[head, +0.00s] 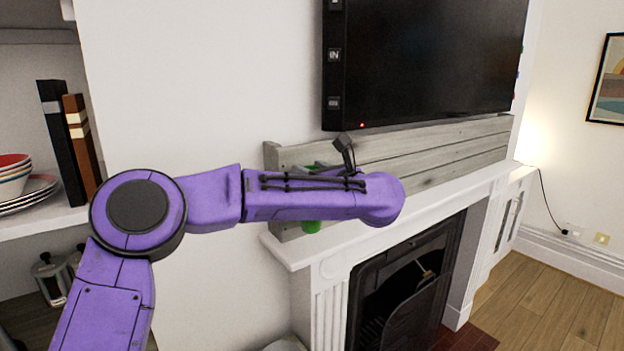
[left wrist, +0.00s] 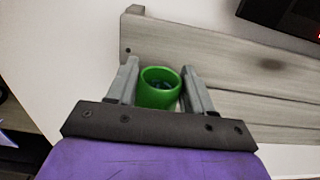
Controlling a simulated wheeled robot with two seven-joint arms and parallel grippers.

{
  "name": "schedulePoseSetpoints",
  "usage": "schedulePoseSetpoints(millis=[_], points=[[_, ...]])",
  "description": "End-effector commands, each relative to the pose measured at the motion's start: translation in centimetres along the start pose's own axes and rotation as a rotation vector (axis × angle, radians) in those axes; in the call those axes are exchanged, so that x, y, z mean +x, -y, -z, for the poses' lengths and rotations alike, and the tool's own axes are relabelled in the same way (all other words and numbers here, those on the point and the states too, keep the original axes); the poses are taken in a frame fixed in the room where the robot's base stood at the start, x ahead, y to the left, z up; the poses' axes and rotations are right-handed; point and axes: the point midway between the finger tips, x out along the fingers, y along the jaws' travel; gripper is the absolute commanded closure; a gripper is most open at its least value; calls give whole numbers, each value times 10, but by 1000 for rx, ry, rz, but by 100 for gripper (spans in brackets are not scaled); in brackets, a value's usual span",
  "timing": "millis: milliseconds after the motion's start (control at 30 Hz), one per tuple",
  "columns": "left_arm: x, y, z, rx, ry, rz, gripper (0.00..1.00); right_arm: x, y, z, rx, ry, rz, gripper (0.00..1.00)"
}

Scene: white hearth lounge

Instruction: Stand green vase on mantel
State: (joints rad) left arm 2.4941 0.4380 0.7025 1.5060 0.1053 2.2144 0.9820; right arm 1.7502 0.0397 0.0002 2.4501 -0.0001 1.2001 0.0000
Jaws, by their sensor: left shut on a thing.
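The green vase (head: 312,227) shows in the head view only as small patches above and below my left forearm, at the left end of the white mantel (head: 430,207). In the left wrist view the green vase (left wrist: 158,90) is upright, its round open mouth showing. My left gripper (left wrist: 159,68) is shut on it, with a grey finger on each side. In the head view my arm hides the gripper and most of the vase. I cannot tell whether the vase's base touches the mantel. My right gripper is out of view.
A grey plank board (head: 450,150) stands along the back of the mantel, behind the vase. A black television (head: 430,60) hangs above it. Shelves at the left hold books (head: 78,140) and stacked dishes (head: 22,190). The mantel's right part looks clear.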

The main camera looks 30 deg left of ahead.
Motion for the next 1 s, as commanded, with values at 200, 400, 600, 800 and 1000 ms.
schedulePoseSetpoints(millis=[200,400,600,800,1000], points=[[16,3,17,1,0,0,100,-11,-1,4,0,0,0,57],[16,3,47,-1,3,1,100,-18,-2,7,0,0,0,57],[15,3,48,-3,3,1,100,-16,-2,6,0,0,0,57],[15,3,52,-2,1,0,42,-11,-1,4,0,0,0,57],[15,3,52,-1,1,0,23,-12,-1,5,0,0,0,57]])
